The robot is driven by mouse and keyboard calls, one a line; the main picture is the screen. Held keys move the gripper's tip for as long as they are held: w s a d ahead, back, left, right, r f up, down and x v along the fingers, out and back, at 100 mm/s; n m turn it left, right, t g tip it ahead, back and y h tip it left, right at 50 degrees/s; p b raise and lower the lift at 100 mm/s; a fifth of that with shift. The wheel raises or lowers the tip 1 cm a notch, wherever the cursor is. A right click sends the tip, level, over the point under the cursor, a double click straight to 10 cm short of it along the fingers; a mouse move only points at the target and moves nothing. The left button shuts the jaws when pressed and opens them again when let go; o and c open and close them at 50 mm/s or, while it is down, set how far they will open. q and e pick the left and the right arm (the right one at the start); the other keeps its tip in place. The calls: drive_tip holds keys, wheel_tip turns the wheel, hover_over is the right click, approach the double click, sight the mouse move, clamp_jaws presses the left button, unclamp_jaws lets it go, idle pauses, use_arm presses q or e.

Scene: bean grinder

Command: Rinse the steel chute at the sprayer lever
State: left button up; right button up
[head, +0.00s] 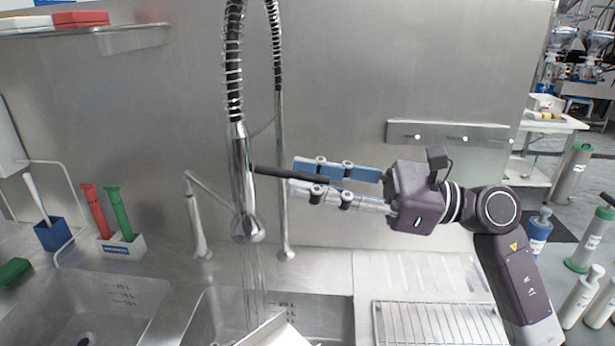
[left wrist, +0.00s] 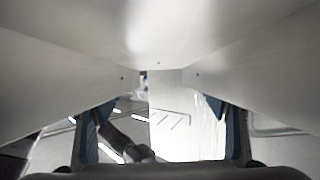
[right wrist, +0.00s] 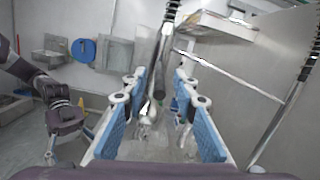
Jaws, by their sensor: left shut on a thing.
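The steel sprayer (head: 241,185) hangs upright at centre in the head view, its black lever (head: 275,173) pointing right. My right gripper (head: 298,176) has its blue-padded fingers apart, above and below the lever's outer part. In the right wrist view the sprayer (right wrist: 157,65) shows beyond the gap between the fingers. Faint vertical streaks like water run down below the nozzle. The steel chute (head: 272,331) shows only its upper edge at the bottom of the head view, below the streaks. In the left wrist view my left gripper (left wrist: 162,118) is shut on the chute (left wrist: 160,30), which fills the upper picture.
Two sink basins (head: 100,290) lie below; a wire rack (head: 440,322) is at right. A second tap (head: 197,225) stands left of the sprayer. Red and green brushes (head: 120,215) stand in a holder. Bottles (head: 580,298) stand at far right. The steel wall is close behind.

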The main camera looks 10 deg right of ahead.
use_arm(q)
drive_tip(key=shift+r, duration=0.1)
use_arm(e)
drive_tip(key=v, duration=1.1)
drive_tip(key=shift+d, duration=0.25)
